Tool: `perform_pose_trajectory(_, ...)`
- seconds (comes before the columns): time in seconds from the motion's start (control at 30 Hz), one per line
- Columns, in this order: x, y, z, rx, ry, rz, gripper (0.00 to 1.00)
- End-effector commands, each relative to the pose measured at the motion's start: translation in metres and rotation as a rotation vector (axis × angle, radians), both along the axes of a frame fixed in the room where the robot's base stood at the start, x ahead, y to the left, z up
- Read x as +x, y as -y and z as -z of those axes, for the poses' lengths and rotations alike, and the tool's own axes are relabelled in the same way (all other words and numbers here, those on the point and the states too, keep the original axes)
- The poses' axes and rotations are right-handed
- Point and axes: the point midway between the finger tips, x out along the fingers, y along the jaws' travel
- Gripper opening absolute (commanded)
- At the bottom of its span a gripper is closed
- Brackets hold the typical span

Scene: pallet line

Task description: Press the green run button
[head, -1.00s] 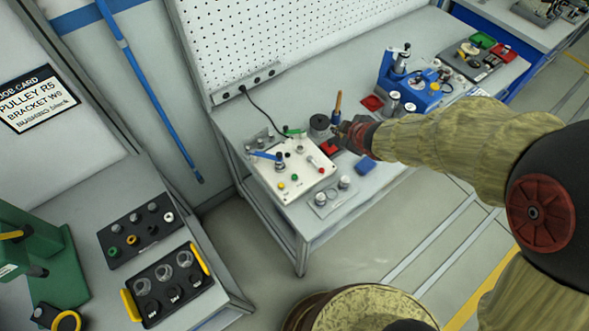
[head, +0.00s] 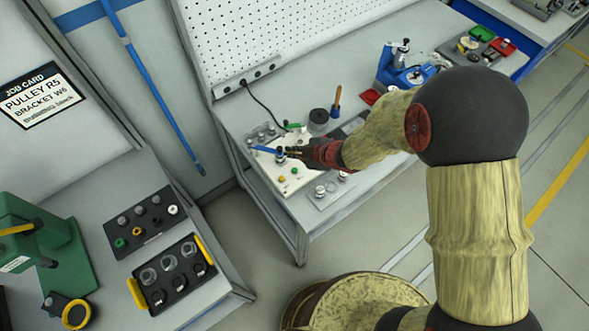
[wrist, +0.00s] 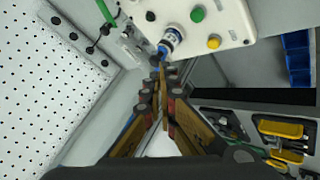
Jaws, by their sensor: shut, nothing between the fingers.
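The green run button (head: 294,169) is a small round cap on the white control box (head: 268,171), beside a yellow button (head: 281,178). The wrist view shows the green button (wrist: 197,14) near the top edge, with the yellow button (wrist: 214,42) below it. My gripper (head: 288,151) is shut and empty, over the box beside the knob with the blue lever (head: 266,149). In the wrist view my fingertips (wrist: 161,68) point just below that knob (wrist: 171,40), left of and below the green button. I cannot tell whether they touch the knob. My gripper hides part of the box's far right.
A dark cylinder (head: 319,119) and a wooden-handled tool (head: 336,101) stand behind my gripper. A black cable (head: 262,103) runs across the bench towards the box. A plate with metal pieces (head: 325,192) lies right of the box. A blue fixture (head: 400,72) stands farther back.

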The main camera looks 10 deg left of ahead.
Motion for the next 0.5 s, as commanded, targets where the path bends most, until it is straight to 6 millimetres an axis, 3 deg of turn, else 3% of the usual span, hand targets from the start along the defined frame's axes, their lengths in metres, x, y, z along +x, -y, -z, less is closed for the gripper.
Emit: perform_pose_trajectory(0.5, 0.000, 0.000, 0.062, -0.001, 0.000, 0.001, 0.00)
